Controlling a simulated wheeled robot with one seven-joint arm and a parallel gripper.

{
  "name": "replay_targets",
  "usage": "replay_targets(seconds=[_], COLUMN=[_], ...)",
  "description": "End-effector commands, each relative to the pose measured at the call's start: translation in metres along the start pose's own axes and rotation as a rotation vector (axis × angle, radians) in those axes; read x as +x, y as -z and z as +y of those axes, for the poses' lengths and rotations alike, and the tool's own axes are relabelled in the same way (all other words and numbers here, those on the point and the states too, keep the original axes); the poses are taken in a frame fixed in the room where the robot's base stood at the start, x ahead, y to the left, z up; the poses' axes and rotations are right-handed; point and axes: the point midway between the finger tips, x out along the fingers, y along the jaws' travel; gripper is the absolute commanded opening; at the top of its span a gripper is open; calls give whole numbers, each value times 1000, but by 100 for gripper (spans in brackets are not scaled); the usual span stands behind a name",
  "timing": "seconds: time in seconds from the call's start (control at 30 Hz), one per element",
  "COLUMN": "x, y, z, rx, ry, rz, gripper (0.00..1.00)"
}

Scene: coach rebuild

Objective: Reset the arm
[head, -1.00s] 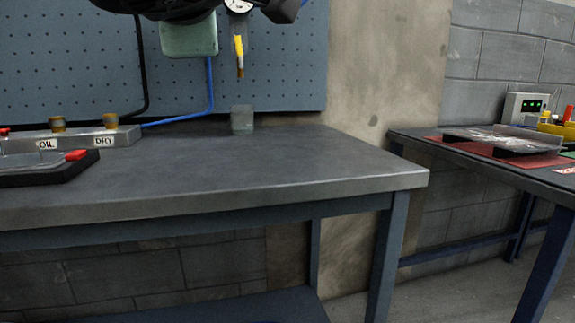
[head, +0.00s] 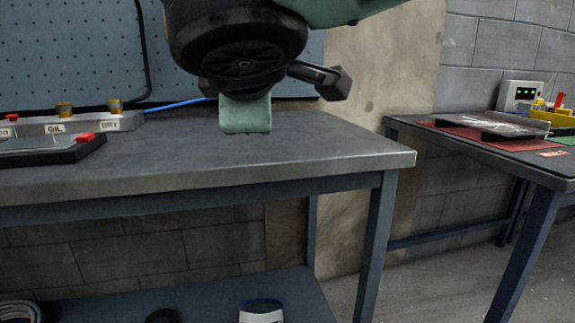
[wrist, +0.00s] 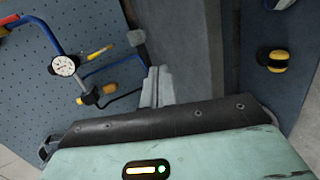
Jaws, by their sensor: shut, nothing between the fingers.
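My gripper (wrist: 157,86) shows in the wrist view with its two pale fingers together and nothing between them. The fingers point away from the camera, over the grey bench top. In the head view my arm, black and pale green, hangs in front of the bench's back part. The fingers cannot be made out there.
The workbench (head: 200,165) carries a labelled block (head: 80,124) and a tray with a red part (head: 86,137) at left. A dial gauge (wrist: 64,65) is near the pegboard in the wrist view. A second table (head: 490,147) stands right, across a gap.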

Motion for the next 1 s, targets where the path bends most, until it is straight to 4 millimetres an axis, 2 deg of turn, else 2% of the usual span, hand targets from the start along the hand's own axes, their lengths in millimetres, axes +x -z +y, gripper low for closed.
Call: replay_targets(seconds=[0.17,0.27,0.3,0.4,0.5,0.6,0.87,0.9,1.0], x=[11,8,4,-13,-33,-51,-89,-94,-102], y=[-44,-78,-92,-121,-141,-155,-177,-175,-174], z=[-74,-134,-159,-214,-256,-289,-343,-328,-308], rx=[76,167,214,346,481,608,912,912,906], ry=[242,436,516,695,833,935,1093,1094,1092], rz=[-77,-146,-179,-259,-335,-403,-558,-554,-551], gripper=[0,0,0,0,0,0,0,0,0])
